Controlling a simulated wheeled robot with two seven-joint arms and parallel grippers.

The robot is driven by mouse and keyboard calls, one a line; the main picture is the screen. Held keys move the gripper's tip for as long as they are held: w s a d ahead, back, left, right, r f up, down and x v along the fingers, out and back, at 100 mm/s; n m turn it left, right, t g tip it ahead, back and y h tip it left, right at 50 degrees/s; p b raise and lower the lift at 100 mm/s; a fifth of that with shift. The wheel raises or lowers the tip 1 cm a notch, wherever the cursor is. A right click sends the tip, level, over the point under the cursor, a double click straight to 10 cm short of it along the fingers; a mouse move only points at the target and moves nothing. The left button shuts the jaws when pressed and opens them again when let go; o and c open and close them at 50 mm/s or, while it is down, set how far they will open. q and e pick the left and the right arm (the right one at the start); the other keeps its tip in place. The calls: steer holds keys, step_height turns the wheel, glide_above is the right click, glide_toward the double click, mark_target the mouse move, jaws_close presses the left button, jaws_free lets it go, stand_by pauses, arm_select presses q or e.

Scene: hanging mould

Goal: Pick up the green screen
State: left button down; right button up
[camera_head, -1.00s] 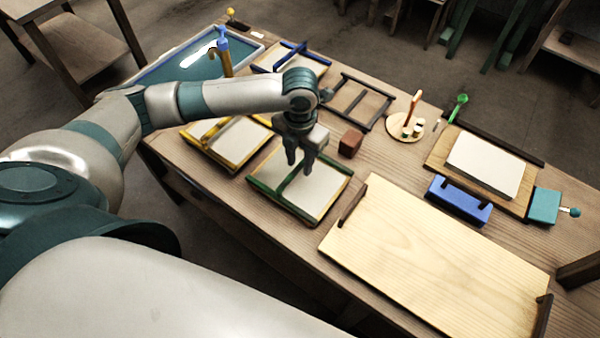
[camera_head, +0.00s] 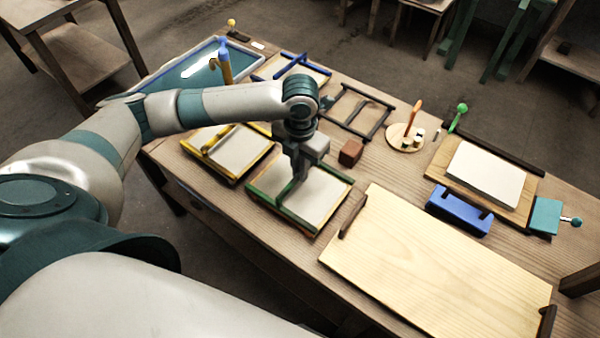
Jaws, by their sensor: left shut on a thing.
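The green screen (camera_head: 325,197) is a green-framed panel with a pale surface and a green bar across it. It lies on the wooden table in the middle of the head view. My left gripper (camera_head: 298,176) points down over it and is shut on the green bar. The fingertips overlap the bar and hide part of it. The frame appears to rest on the table; I cannot tell any lift. My right gripper is not in view.
A yellow-framed screen (camera_head: 232,152) lies close on the left, and a blue-framed one (camera_head: 308,72) behind. A brown block (camera_head: 351,152) stands just right of my gripper. A large pale board (camera_head: 440,262) lies to the right. A blue tray (camera_head: 160,75) is at the back left.

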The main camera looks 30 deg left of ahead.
arm_select(q)
steer(key=r, duration=0.1)
steer(key=r+b, duration=0.1)
steer(key=r, duration=0.1)
steer(key=shift+d+r, duration=0.2)
steer(key=shift+d, duration=0.05)
steer(key=s+d+r+b, duration=0.2)
steer(key=d+r, duration=0.4)
steer(key=d, duration=0.5)
steer(key=shift+s+r+b, duration=0.3)
steer(key=shift+r+b, duration=0.1)
